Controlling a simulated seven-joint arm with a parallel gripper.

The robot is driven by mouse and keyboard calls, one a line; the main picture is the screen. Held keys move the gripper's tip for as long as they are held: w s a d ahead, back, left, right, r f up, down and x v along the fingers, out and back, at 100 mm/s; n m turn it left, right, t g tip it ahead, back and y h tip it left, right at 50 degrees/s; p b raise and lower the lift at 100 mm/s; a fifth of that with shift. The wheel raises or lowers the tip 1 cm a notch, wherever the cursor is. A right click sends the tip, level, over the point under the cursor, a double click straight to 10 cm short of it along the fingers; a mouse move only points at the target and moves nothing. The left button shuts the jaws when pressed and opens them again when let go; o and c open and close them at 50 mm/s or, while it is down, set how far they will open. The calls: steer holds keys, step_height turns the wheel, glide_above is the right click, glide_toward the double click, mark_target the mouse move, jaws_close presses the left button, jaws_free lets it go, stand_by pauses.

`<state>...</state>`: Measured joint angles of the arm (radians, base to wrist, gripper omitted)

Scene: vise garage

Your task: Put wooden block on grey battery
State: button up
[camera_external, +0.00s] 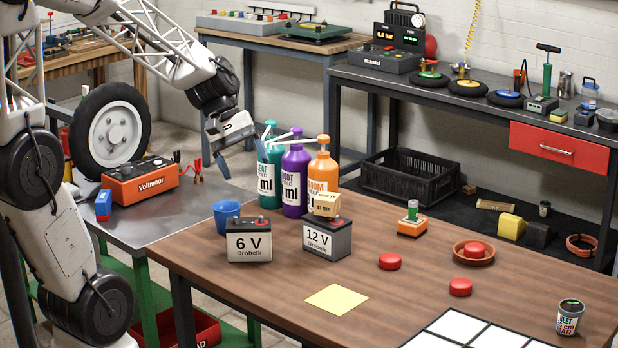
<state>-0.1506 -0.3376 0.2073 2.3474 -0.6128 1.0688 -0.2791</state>
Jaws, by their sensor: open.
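A small light wooden block (327,204) with dark print rests on top of the 12 V battery (340,239), near its back left part. This battery has a grey body, a dark top and a white label. A second battery (249,241), marked 6 V, stands to its left with a pale front and a dark top; a red cap shows on it. My gripper (238,158) is open and empty.
Teal, purple (295,179) and orange bottles stand close behind the batteries. A blue cup (226,217) is beside the 6 V battery. A yellow sheet (337,299), red discs and an orange device (409,223) lie on the wooden table (215,275). Free room remains in front.

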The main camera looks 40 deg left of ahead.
steer(key=s+a+r+m+t+y, duration=0.1)
steer(key=s+r+m+y, duration=0.1)
steer(key=s, duration=0.4)
steer(key=s+a+r+m+t+y, duration=0.1)
steer(key=s+r+m+y, duration=0.1)
steer(key=s+m+y, duration=0.2)
steer(key=shift+s+r+m, duration=0.2)
steer(key=shift+s+m, duration=1.1)
steer(key=shift+m, duration=0.2)
steer(key=shift+a, duration=0.1)
